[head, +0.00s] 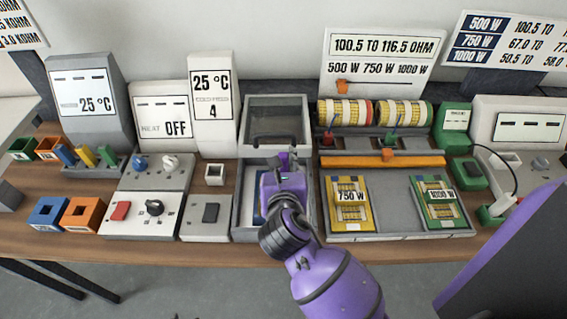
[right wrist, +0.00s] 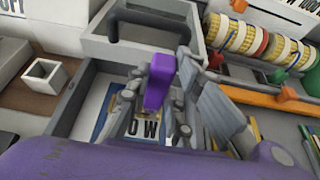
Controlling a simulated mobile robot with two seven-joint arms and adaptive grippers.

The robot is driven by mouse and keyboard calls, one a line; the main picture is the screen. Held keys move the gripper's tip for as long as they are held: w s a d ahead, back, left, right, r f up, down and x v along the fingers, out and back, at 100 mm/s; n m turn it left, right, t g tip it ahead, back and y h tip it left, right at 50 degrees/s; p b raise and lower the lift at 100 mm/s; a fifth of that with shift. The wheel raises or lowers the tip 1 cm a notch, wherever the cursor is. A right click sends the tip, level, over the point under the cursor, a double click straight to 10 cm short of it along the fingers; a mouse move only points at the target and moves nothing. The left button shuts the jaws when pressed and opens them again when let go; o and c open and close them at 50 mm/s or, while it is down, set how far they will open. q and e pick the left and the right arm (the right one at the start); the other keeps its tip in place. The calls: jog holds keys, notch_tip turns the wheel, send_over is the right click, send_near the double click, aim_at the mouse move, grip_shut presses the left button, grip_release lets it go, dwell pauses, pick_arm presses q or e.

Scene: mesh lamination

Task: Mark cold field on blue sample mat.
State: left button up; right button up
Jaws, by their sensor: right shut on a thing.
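My right gripper (head: 283,172) reaches into the grey open tray (head: 237,222) at the centre. It is shut, but I cannot make out what is between its fingers. In the right wrist view a purple piece (right wrist: 160,80) stands between the grey finger links; I cannot tell whether it is held. A mat with blue edges (head: 258,208) lies in the tray, mostly hidden by the gripper. In the right wrist view part of its label (right wrist: 150,130) reads "0 W". Blue, yellow and green pieces (head: 85,155) stand in a holder at the left. My left gripper is not in view.
To the right, a yellow 750 W mat (head: 350,213) and a green 1000 W mat (head: 438,212) lie on a grey board, with an orange bar (head: 382,162) behind. A switch box (head: 205,216) stands close left.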

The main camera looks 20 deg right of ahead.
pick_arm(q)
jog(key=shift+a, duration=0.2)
pick_arm(e)
jog(key=shift+f, duration=0.3)
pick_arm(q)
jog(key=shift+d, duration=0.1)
pick_arm(e)
jog(key=shift+f, duration=0.2)
dwell(0.4)
